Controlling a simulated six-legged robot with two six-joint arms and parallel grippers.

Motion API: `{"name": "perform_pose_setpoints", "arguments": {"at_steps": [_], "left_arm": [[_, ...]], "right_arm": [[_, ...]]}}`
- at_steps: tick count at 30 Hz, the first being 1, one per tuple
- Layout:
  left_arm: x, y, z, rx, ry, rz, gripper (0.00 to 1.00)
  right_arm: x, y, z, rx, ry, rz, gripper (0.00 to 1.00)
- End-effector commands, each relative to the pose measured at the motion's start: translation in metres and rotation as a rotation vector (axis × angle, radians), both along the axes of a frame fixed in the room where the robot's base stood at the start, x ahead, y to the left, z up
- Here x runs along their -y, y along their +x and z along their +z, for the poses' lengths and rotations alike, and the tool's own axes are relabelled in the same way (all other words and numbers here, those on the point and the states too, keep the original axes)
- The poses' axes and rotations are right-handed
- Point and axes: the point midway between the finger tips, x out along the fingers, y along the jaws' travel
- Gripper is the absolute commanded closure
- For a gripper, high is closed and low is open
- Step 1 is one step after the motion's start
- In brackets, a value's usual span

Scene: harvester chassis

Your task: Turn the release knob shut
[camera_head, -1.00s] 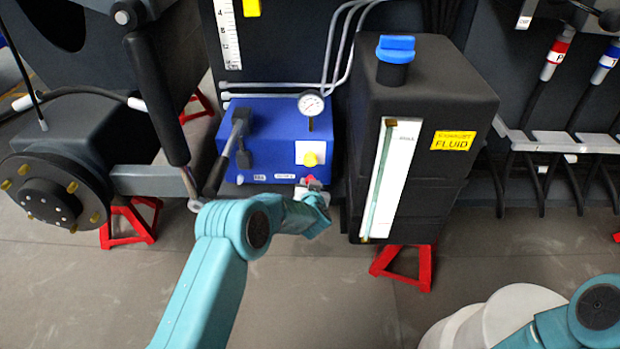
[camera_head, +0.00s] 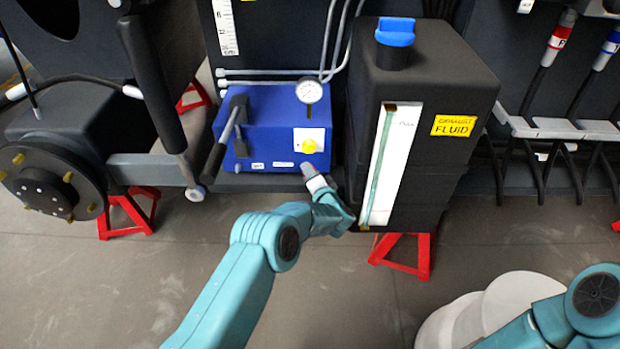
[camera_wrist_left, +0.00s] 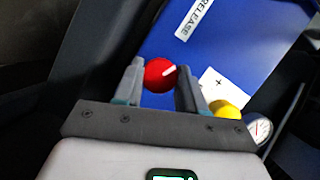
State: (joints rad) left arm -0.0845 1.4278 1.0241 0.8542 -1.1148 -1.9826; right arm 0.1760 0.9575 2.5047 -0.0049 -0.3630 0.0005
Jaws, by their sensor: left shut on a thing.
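The release knob (camera_wrist_left: 160,72) is round and red with a white pointer line, on the face of a blue box (camera_head: 262,118). In the left wrist view it sits between the two fingers of my left gripper (camera_wrist_left: 160,84), which is shut on it. The white pointer slants up to the right. A "RELEASE" label (camera_wrist_left: 199,18) is on the blue face near the knob. In the head view, my left gripper (camera_head: 314,178) reaches the box's lower right front corner and mostly hides the knob. My right gripper is out of view.
A yellow knob (camera_head: 309,147) and a gauge (camera_head: 309,91) are close by on the box. A lever (camera_head: 221,145) stands at its left. A black fluid tank (camera_head: 455,85) stands close to the right of my left gripper.

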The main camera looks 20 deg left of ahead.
Motion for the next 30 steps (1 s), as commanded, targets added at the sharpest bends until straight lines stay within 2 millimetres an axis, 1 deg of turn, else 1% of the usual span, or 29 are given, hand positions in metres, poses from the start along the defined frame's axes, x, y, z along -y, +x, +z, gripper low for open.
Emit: {"name": "perform_pose_setpoints", "arguments": {"at_steps": [1, 12, 21, 30], "left_arm": [[0.002, 0.0, -0.006, -0.014, 0.042, -0.002, 0.91], [0.002, 0.0, -0.008, -0.112, 0.381, -0.003, 0.91], [0.002, 0.0, -0.009, -0.191, 0.655, -0.003, 0.91], [0.001, 0.0, -0.009, -0.264, 0.907, -0.004, 0.91]], "right_arm": [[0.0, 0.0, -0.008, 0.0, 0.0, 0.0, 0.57], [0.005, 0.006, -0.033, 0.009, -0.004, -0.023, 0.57], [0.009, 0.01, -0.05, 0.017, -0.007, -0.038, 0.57], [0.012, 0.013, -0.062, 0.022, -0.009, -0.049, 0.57]]}}
